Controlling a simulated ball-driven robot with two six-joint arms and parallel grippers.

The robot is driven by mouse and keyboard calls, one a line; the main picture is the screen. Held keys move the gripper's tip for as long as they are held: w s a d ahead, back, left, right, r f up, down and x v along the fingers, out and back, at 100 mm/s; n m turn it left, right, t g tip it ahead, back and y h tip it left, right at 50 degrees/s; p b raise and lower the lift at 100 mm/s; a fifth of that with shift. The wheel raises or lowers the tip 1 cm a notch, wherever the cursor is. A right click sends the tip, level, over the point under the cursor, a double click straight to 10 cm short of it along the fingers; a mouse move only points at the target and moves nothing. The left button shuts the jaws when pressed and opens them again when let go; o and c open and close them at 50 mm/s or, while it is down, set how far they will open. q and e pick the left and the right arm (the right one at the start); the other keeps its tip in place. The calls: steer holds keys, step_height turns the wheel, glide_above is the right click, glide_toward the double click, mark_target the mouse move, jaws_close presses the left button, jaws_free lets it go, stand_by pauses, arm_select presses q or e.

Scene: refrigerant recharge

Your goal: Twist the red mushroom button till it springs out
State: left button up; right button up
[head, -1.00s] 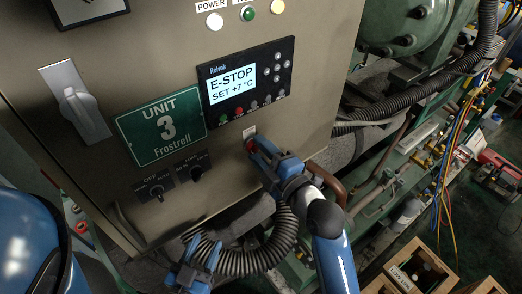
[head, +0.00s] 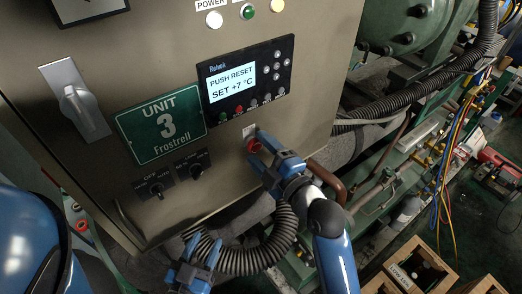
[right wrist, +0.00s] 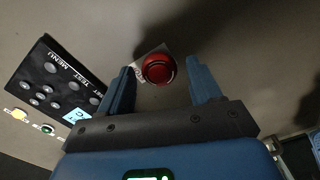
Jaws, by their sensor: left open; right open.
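The red mushroom button (head: 254,146) sits on the grey cabinet face, below the display and to the right of the unit sign. In the right wrist view the button (right wrist: 159,69) shows whole, between and beyond the two fingertips. My right gripper (head: 262,148) is open in front of it, and the fingers do not appear to touch it. The display (head: 232,82) reads "PUSH RESET" and "SET +7 °C". My left gripper (head: 197,250) is open and empty at the lower middle of the head view, below the cabinet, away from the button.
Two rotary switches (head: 156,189) are left of the button, under the green "UNIT 3 Frostrell" sign (head: 160,129). A grey lever handle (head: 77,106) is at the far left. A black corrugated hose (head: 270,257) loops below the cabinet. Wooden crates (head: 418,264) stand on the floor at right.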

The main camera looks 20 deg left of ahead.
steer(key=b+v, duration=0.2)
steer(key=v, duration=0.6)
steer(key=shift+s+d, duration=0.25)
steer(key=shift+d, duration=0.05)
stand_by(0.6)
